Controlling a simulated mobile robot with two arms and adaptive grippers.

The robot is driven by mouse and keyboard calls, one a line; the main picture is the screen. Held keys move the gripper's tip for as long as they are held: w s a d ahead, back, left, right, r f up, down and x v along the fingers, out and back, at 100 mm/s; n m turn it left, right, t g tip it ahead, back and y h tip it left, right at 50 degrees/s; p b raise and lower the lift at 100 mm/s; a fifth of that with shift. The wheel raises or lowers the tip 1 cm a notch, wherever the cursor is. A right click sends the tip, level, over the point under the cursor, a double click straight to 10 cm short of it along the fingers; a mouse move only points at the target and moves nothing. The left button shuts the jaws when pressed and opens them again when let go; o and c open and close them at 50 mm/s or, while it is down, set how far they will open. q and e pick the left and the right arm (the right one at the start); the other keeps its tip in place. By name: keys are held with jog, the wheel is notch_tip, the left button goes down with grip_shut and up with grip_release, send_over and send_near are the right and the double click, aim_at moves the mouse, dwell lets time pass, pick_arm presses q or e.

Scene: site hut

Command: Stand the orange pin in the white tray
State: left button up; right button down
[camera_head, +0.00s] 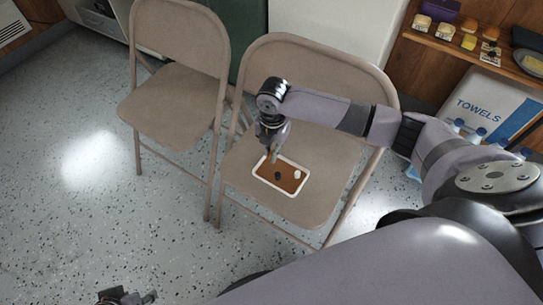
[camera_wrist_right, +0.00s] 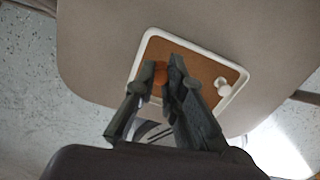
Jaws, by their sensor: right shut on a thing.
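The white tray (camera_head: 272,185) lies on the seat of the right-hand folding chair. It has a white rim and a brown floor, and its rim also shows in the right wrist view (camera_wrist_right: 195,45). My right gripper (camera_head: 274,154) points down over the tray's far left part. In the right wrist view, it is shut on the orange pin (camera_wrist_right: 159,74), whose rounded orange end shows at the fingertips. The fingers hide the rest, so I cannot tell whether it touches the tray floor. My left gripper (camera_head: 128,297) is low at the picture's bottom edge, partly cut off.
A second folding chair (camera_head: 175,100) is to the left. A wooden shelf (camera_head: 450,45) with small items and a towels box (camera_head: 490,105) are at the right. The floor at left is clear.

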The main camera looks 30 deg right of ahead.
pick_arm(q)
jog(key=shift+f, duration=0.5)
pick_arm(e)
jog(key=shift+f, duration=1.35)
jog(key=shift+f, duration=0.1)
jog(key=c, duration=2)
grip_release()
jog(key=shift+o, duration=0.2)
notch_tip(320, 180, up, 5)
jog(key=shift+f+p, duration=0.1)
jog(key=shift+p, duration=0.5)
pick_arm(q)
jog(key=p+x, duration=0.1)
jog(key=x, duration=0.5)
jog(key=shift+f+p, duration=0.4)
jog(key=shift+f, duration=0.05)
pick_arm(e)
notch_tip(320, 180, up, 7)
jog(key=shift+r, duration=0.2)
pick_arm(q)
jog(key=shift+s+d+g, duration=0.15)
jog(key=shift+s+g, duration=0.05)
jog(key=shift+g, duration=0.1)
pick_arm(e)
jog(key=shift+s+d, duration=0.1)
jog(key=shift+s, duration=0.05)
